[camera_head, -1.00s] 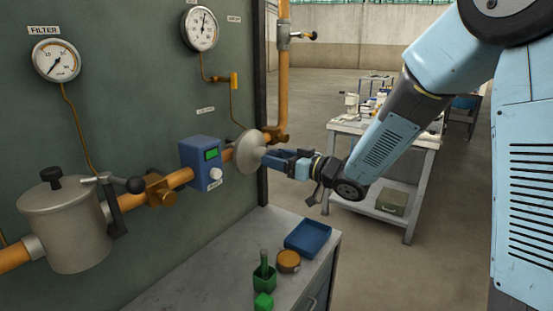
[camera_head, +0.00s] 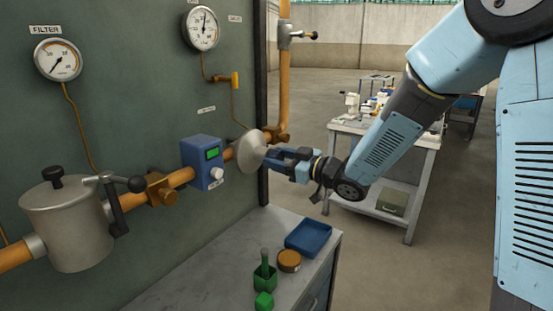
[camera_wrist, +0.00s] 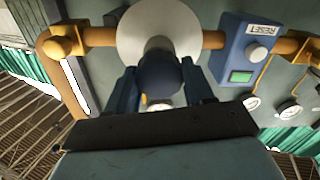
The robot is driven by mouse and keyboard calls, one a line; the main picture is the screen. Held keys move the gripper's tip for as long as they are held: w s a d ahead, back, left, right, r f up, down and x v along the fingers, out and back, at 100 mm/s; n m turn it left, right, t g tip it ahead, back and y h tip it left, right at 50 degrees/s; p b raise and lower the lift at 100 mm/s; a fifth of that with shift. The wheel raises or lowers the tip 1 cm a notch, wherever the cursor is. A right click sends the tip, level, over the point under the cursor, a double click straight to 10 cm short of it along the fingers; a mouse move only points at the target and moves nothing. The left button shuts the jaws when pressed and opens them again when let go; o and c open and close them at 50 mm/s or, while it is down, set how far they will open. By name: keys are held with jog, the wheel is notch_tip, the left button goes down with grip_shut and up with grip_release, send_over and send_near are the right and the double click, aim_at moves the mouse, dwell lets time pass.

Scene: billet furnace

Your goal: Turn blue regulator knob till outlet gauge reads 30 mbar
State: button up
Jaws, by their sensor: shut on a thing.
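The regulator's pale grey disc-shaped body (camera_head: 250,152) sits on the orange pipe, and it fills the upper middle of the wrist view (camera_wrist: 185,25). The dark blue knob (camera_wrist: 160,76) stands out from its centre. My gripper (camera_head: 270,156) reaches it from the right and is shut on the knob, one finger on each side in the wrist view (camera_wrist: 160,92). In the head view the fingers mostly hide the knob. The upper right gauge (camera_head: 202,28) has its needle near upright; its scale and label are too small to read surely.
A blue box (camera_head: 203,162) with a green display and white button is on the pipe just left of the regulator. A gauge labelled FILTER (camera_head: 58,60) is farther left. Below, a bench (camera_head: 215,260) holds a blue tray (camera_head: 308,238) and small items.

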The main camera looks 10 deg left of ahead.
jog(key=shift+w+d+r+n, duration=0.15)
jog(key=shift+w+d+n, duration=0.05)
jog(key=shift+w+n, duration=0.1)
jog(key=o, duration=0.8)
jog(key=shift+o, duration=1)
jog(key=shift+s, duration=0.1)
jog(key=shift+s, duration=0.1)
jog(key=v, duration=1.3)
jog(key=shift+d+f, duration=0.25)
jog(key=shift+d, duration=0.05)
jog(key=shift+s, duration=0.1)
